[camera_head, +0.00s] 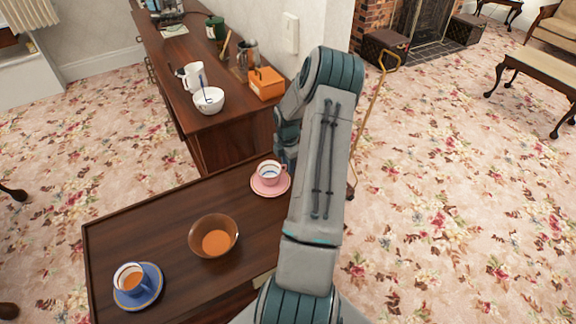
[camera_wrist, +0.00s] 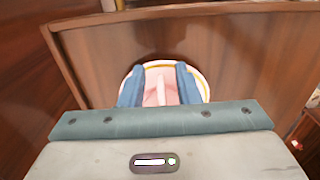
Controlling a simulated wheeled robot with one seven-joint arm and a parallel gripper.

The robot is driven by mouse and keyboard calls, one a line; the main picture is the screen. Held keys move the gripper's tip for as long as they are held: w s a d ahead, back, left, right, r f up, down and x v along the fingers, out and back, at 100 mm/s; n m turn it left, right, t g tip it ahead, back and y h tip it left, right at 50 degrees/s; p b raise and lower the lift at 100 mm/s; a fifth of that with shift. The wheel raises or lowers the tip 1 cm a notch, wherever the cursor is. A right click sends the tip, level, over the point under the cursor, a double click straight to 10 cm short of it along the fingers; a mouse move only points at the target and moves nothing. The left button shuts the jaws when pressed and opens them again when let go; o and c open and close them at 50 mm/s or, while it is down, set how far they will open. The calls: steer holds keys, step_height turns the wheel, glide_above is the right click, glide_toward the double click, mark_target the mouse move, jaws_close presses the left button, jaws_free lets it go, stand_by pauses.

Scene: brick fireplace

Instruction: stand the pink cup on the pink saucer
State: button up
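The pink cup (camera_head: 269,172) appears upright on the pink saucer (camera_head: 260,188), near the far right end of the small table. Its handle points right. My gripper (camera_wrist: 160,70) shows in the wrist view with its two blue fingers apart. A round pink shape with a pale, gold-lined rim lies beneath and between them, and a pale strip runs down its middle. I cannot tell how much of this is cup or saucer, nor whether the fingers touch it. My arm hides the gripper in the head view.
The dark wooden table (camera_head: 170,217) also holds an amber bowl (camera_head: 228,229) in the middle and a blue cup (camera_head: 127,275) on a blue saucer (camera_head: 151,291) at the near left. Behind stands a sideboard (camera_head: 222,141) with a white bowl (camera_head: 208,104) and an orange box (camera_head: 266,88).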

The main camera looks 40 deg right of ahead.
step_height(320, 180, up, 11)
steer(key=b, duration=0.1)
steer(key=s+a+r+m+h, duration=0.1)
steer(key=a+r+m, duration=0.2)
steer(key=a+r, duration=0.5)
steer(key=s+a+r+m+h, duration=0.1)
steer(key=a+r+m, duration=0.3)
steer(key=a, duration=0.7)
steer(key=s+a+r+m+t+y, duration=0.1)
steer(key=s+a+m, duration=0.3)
steer(key=s+a, duration=0.4)
steer(key=s+a+r+m+t+y, duration=0.1)
steer(key=s+a+r+m, duration=0.3)
steer(key=s+a, duration=0.4)
steer(key=shift+a+r+t, duration=0.3)
steer(key=shift+a+t, duration=0.3)
steer(key=shift+a, duration=0.25)
steer(key=shift+s, duration=0.1)
